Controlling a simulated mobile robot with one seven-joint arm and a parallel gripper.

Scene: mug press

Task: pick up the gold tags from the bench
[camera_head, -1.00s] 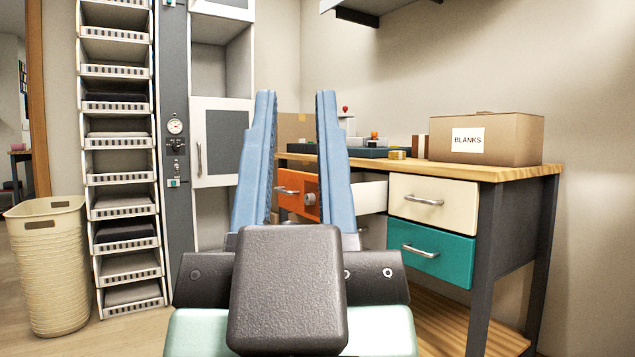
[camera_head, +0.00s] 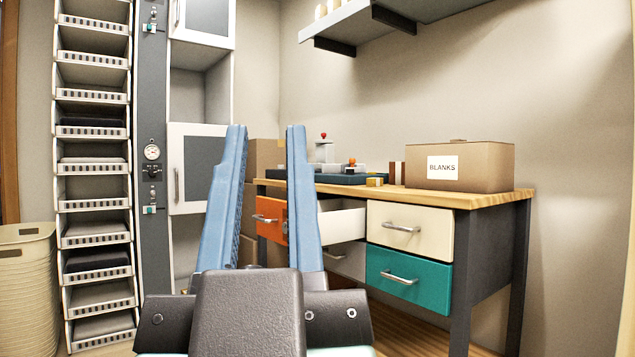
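The wooden bench (camera_head: 468,198) stands at the right, some distance beyond my gripper. Small items sit on its top toward the left end, around a dark tray (camera_head: 340,179). A small yellowish block (camera_head: 375,182) lies at the tray's right side; I cannot tell whether it is a gold tag. No gold tags can be made out clearly. My gripper (camera_head: 265,132) points up and forward in the middle of the view. Its two blue fingers are apart with nothing between them. The right finger hides part of the bench's left end and its drawers.
A cardboard box marked BLANKS (camera_head: 490,165) stands on the bench. A white drawer (camera_head: 341,222) is pulled out. A tall slotted rack (camera_head: 95,180) and a cream basket (camera_head: 27,290) stand left. A shelf (camera_head: 385,22) hangs above.

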